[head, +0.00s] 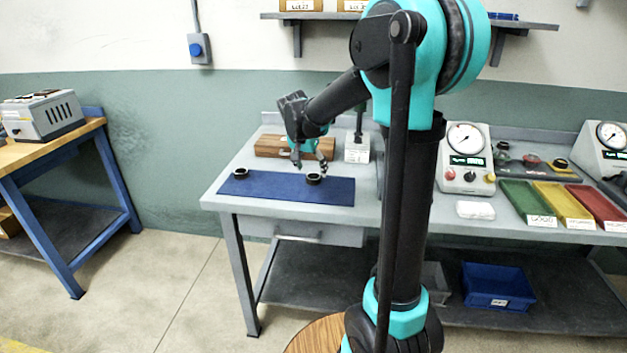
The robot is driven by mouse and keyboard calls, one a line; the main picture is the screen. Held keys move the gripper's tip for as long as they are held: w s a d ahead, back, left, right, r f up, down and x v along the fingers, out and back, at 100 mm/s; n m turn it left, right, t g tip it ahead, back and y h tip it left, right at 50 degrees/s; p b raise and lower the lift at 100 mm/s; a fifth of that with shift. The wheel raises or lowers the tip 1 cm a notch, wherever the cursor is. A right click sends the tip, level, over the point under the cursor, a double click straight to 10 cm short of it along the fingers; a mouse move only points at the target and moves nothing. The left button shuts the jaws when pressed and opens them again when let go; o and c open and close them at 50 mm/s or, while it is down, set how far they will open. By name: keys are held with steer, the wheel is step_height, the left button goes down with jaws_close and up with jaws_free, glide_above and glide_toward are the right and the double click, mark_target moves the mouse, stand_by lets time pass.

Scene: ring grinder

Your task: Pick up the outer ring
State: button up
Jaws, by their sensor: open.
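Two small dark rings lie on a blue mat (275,190) on the grey workbench. The left ring (240,173) lies near the mat's left end. The right ring (314,179) lies right of the mat's middle. Both are small in view, and I cannot tell which one is the outer ring. My gripper (311,169) points down with its fingers spread. It is just above and behind the right ring, close to it; I cannot tell whether it touches. My gripper is open, and nothing shows between its fingers.
A wooden box (272,146) and a small white-labelled stand (357,150) are behind my gripper. A dial gauge (464,158) and green, yellow and red trays (528,203) stand to the right. The mat between the rings is clear.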

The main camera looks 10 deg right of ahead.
mark_target(313, 173)
steer(key=shift+x, duration=1.85)
steer(key=shift+w, duration=0.1)
steer(key=c, duration=1.3)
